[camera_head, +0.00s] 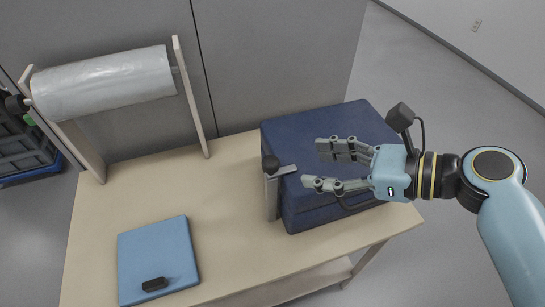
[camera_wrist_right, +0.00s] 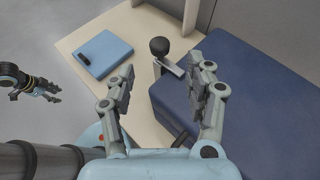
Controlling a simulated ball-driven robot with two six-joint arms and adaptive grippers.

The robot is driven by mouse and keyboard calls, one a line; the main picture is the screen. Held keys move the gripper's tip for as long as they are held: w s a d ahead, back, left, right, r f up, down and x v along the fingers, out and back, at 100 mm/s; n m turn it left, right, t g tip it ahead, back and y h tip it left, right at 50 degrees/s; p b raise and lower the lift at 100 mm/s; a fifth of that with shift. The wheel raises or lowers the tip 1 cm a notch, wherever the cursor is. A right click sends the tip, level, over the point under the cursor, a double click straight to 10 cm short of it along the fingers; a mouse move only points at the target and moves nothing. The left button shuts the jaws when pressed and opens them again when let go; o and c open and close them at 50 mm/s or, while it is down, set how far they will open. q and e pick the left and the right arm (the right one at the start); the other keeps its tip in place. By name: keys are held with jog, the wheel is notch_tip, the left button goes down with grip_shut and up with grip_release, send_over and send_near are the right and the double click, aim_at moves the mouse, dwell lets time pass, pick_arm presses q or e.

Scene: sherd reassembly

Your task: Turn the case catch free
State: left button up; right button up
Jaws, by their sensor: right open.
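The dark blue case (camera_head: 335,120) stands at the table's right end. Its catch is a grey lever (camera_head: 283,171) with a round black knob (camera_head: 270,163), on an upright grey post (camera_head: 271,200) at the case's left side. My right gripper (camera_head: 319,164) is open and empty above the case. Its fingers point left toward the catch, apart from it. In the right wrist view the knob (camera_wrist_right: 159,46) and lever (camera_wrist_right: 174,68) show beyond and between the open fingers (camera_wrist_right: 165,92). My left gripper (camera_wrist_right: 38,88) is small at that view's left edge; its jaw state is unclear.
A blue board (camera_head: 158,250) with a small black block (camera_head: 154,284) lies at the table's front left. A wrapped roll (camera_head: 103,83) hangs on a wooden stand at the back left. The table (camera_head: 225,215) is clear between board and case. Grey panels stand behind.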

aim_at(272, 161)
jog(key=x, duration=1)
jog(key=shift+w+a, duration=0.15)
jog(key=shift+a, duration=0.05)
grip_shut()
